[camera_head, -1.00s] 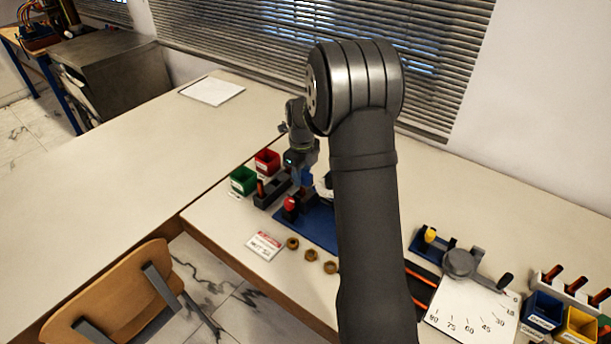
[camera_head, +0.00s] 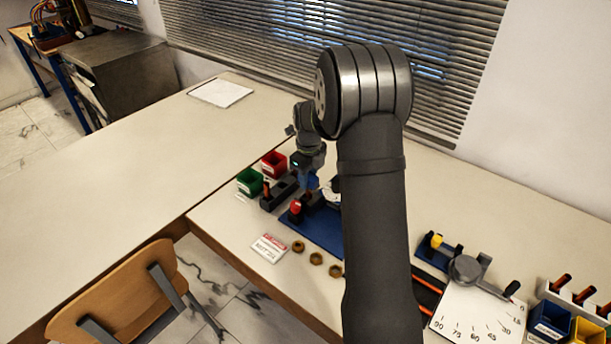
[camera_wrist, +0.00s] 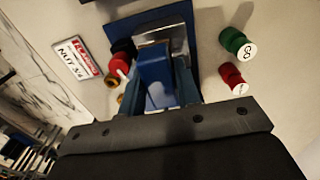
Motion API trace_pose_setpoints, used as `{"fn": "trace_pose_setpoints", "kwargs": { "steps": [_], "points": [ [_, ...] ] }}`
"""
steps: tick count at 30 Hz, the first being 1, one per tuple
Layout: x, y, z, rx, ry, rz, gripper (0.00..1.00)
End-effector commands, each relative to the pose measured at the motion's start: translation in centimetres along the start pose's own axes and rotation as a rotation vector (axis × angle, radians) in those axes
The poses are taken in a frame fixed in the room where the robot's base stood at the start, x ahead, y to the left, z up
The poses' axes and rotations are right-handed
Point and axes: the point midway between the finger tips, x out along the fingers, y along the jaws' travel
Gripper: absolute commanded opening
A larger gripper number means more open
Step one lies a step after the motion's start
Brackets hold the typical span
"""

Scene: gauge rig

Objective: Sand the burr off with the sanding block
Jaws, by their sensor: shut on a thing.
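My gripper (camera_head: 309,178) is over the left end of the blue fixture base (camera_head: 318,232). In the wrist view its jaws (camera_wrist: 158,98) are shut on a blue block, which I take to be the sanding block (camera_wrist: 153,68). The block is close above or against the fixture; I cannot tell whether it touches. A grey metal surface (camera_wrist: 150,22) lies on the blue base just beyond it. A red knob (camera_head: 296,207) stands beside the gripper and also shows in the wrist view (camera_wrist: 119,64). The burr cannot be made out.
A labelled card (camera_head: 269,248) and brass-coloured nuts (camera_head: 316,258) lie in front. An angle-scale plate (camera_head: 478,318) and blue and yellow bins are at right. The left table is mostly clear.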

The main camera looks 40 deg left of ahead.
Motion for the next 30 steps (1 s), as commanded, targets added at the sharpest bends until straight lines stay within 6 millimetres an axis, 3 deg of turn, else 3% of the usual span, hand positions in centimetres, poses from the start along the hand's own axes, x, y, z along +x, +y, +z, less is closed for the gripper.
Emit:
{"fn": "trace_pose_setpoints", "kwargs": {
  "steps": [11,30],
  "points": [
    [0.2,0.1,-0.6,0.001,0.008,0.005,0.06],
    [-4.3,0.0,-2.9,0.001,0.002,0.001,0.06]
  ]
}}
